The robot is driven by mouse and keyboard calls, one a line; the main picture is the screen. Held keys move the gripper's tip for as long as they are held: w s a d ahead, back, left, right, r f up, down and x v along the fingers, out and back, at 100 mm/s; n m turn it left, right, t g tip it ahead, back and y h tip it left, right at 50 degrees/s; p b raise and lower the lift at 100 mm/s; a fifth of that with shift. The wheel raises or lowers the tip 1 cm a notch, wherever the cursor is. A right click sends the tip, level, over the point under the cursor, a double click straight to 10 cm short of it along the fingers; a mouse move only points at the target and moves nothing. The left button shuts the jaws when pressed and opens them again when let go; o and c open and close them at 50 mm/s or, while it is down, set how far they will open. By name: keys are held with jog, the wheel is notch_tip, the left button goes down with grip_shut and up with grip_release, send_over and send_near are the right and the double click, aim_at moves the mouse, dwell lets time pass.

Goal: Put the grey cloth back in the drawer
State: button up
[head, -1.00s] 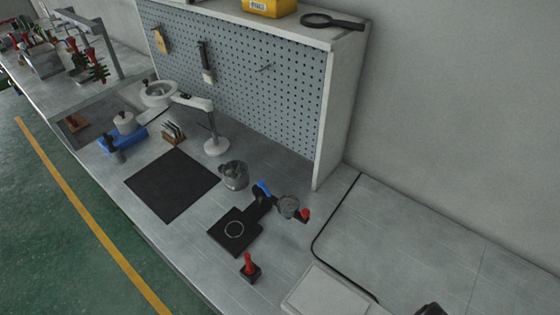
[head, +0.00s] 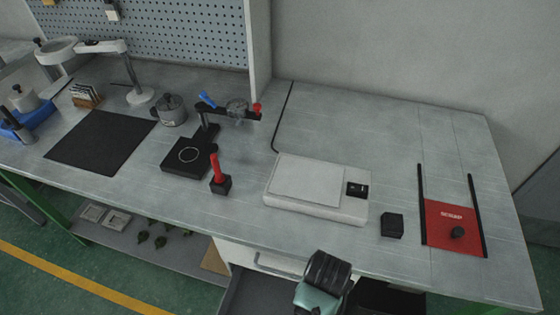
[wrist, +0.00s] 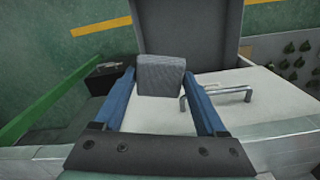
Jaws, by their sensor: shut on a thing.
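The grey cloth (wrist: 161,66) shows in the wrist view as a small upright grey block between my fingertips. My gripper (wrist: 160,84) is shut on it. In the head view, my wrist reaches down at the bottom edge, in front of the bench; the fingers and cloth cannot be made out there. The drawer (head: 252,292) stands open, with a dark inside, below the bench top and left of my wrist in the head view. A dark grey panel (wrist: 188,28), possibly the drawer's floor, lies beyond the cloth in the wrist view. I cannot tell the cloth's height over it.
A metal handle (wrist: 228,92) sits on the white cabinet close to my right finger. The bench top (head: 330,240) holds a white scale (head: 285,185), a black block (head: 392,225) and a red scrap tray (head: 452,220). A lower shelf (head: 150,255) with small items lies left.

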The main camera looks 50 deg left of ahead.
jog(key=s+a+f+n+b, duration=0.1)
jog(key=s+a+f+b, duration=0.1)
jog(key=f+b, duration=0.8)
jog(key=s+a+f+n+b, duration=0.1)
jog(key=f+b, duration=0.8)
jog(key=f, duration=0.9)
jog(key=s+a+f+n+b, duration=0.1)
jog(key=s+a+f+b, duration=0.2)
jog(key=f+b, duration=0.7)
jog(key=shift+s+a+f+b, duration=0.15)
jog(key=shift+s+f, duration=0.2)
jog(key=shift+f, duration=0.35)
jog(key=shift+s+a+f+b, duration=0.1)
jog(key=shift+s+f, duration=0.2)
jog(key=shift+f, duration=0.35)
jog(key=shift+s+a+f+b, duration=0.15)
jog(key=shift+s+f, duration=0.2)
jog(key=shift+f, duration=0.35)
jog(key=shift+f, duration=0.2)
jog(key=o, duration=1.2)
jog(key=shift+o, duration=0.2)
jog(key=shift+r, duration=0.1)
notch_tip(320, 180, up, 12)
jog(key=p, duration=0.6)
